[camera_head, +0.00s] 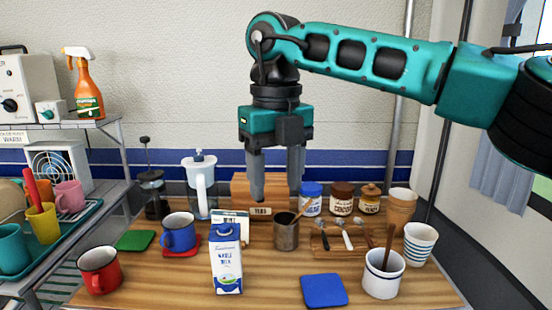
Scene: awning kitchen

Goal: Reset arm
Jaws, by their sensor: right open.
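My right arm comes in from the right in teal and black, high over the counter. My right gripper (275,180) points straight down with its two grey fingers apart and nothing between them. It hangs in front of a wooden box (246,187) and above a metal cup (286,236). A milk carton (226,262) stands upright in front, lower and to the left of the fingers. My left arm and gripper are not in the picture.
The wooden counter (178,288) is crowded: a red mug (99,270), a blue mug (179,234) on a red mat, several jars behind, a white pot (383,275) and a striped cup (419,244) at right. A blue mat (323,290) lies bare. Metal shelves (112,130) stand left.

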